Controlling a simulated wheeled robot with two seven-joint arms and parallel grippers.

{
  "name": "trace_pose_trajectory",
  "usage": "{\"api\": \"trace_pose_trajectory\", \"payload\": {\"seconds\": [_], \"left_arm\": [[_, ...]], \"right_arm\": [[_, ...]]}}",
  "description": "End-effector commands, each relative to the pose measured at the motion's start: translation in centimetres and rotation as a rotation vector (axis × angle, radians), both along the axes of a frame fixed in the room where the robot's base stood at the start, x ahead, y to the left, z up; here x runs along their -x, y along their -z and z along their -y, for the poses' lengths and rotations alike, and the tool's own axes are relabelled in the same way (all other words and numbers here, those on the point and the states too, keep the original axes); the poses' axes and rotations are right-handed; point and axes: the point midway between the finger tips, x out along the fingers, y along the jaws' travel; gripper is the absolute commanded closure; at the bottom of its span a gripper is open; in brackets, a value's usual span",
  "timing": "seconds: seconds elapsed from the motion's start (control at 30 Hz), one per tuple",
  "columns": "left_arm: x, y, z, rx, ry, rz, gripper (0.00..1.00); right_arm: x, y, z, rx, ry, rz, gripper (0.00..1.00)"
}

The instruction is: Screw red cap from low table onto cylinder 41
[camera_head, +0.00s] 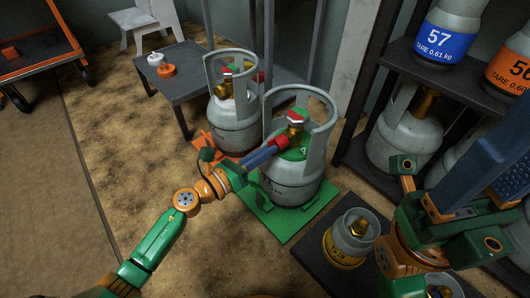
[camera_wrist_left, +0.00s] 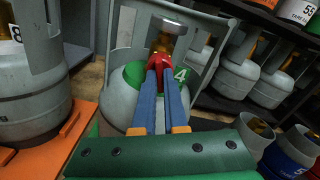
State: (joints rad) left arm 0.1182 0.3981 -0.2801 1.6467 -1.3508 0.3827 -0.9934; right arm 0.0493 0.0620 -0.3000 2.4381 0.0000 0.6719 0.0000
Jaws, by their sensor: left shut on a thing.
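My left gripper (camera_head: 277,146) is shut on a red cap (camera_wrist_left: 159,61), held at the front of the brass valve. I cannot tell whether the cap is threaded on. The low dark table (camera_head: 190,87) stands at the back left. My right gripper (camera_head: 490,150) is at the right edge, its jaws unclear.
A white cap (camera_head: 155,59) and an orange cap (camera_head: 167,71) sit on the low table. Another grey cylinder (camera_head: 233,125) stands behind on an orange platform (camera_head: 208,141). A small yellow-banded cylinder (camera_head: 350,236) stands front right. Shelves with cylinders fill the right.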

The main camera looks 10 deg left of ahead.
Motion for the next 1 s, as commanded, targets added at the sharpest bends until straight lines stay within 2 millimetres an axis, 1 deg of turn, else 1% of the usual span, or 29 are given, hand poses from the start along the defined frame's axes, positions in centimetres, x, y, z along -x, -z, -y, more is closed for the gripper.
{"api": "trace_pose_trajectory", "payload": {"seconds": [0.17,0.33,0.5,0.77,0.83,1.0], "left_arm": [[0.0,0.1,0.0,-0.01,0.0,0.007,1.0],[0.0,0.3,0.0,-0.139,0.002,0.108,1.0],[-0.1,0.1,0.0,-0.231,0.0,0.179,1.0],[-0.1,0.0,0.0,-0.237,0.0,0.184,1.0],[-0.1,0.1,0.0,-0.258,0.001,0.201,1.0],[-0.1,0.2,0.0,-0.402,0.0,0.314,1.0]], "right_arm": [[0.0,0.1,0.0,0.0,0.0,0.0,0.5],[0.0,1.1,0.0,0.0,0.0,0.0,0.5],[0.0,1.4,0.0,0.0,0.0,0.0,0.5],[0.0,1.4,0.0,0.0,0.0,0.0,0.5],[0.0,1.6,0.0,0.0,0.0,0.0,0.5],[0.0,2.5,0.0,0.0,0.0,0.0,0.5]]}}
